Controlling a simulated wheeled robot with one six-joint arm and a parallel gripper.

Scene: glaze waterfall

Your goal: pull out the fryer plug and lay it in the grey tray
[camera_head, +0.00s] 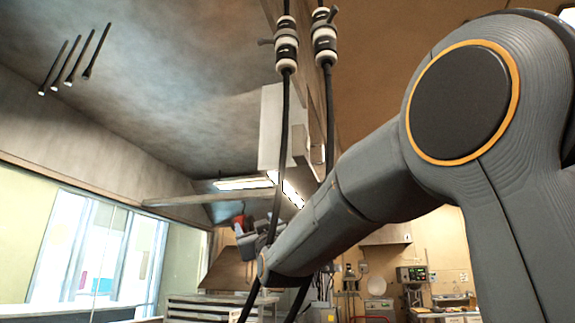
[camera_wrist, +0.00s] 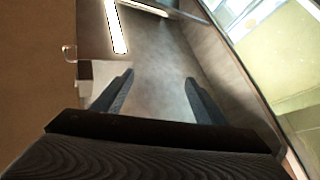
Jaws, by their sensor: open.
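My gripper shows in the wrist view (camera_wrist: 158,90) with its two dark fingers wide apart and nothing between them. In the head view my arm reaches from the right toward the middle, and its far end (camera_head: 250,238) is small and partly behind a hanging black cable. I cannot make out a fryer plug or a grey tray for certain in either view.
Two black cables (camera_head: 284,130) with ringed fittings (camera_head: 286,45) hang close to my arm. A metal rack (camera_head: 205,307) stands low in the middle. Windows (camera_head: 95,255) are at left. Equipment (camera_head: 411,275) lines the back wall. Ceiling lights (camera_wrist: 116,27) show in the wrist view.

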